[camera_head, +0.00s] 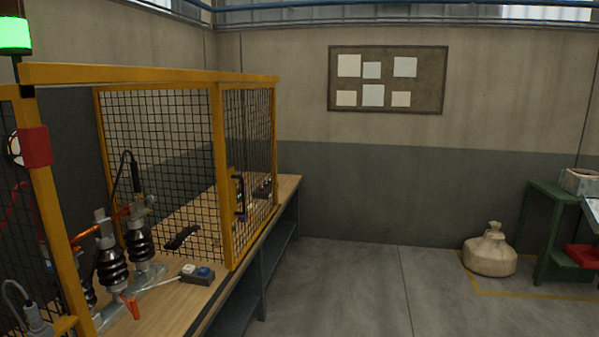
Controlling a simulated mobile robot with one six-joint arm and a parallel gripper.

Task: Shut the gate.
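A yellow-framed black mesh cage stands on a wooden workbench (178,315) at the left. A wide opening lies between its near left post (56,230) and its middle post (221,170). A narrow mesh panel (257,130), seen at a steep angle, stands right of the middle post. A dark upright handle (239,194) shows near that panel's left edge. The panel appears to be the gate, standing clear of the opening; whether it slides or swings I cannot tell. My gripper is not in view.
Black ribbed insulators (112,268) and a small grey control box (196,274) are on the bench. A red box (34,147) is on the left post, below a lit green lamp (15,36). A sack (489,254) and green table (545,230) stand right. The middle floor is clear.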

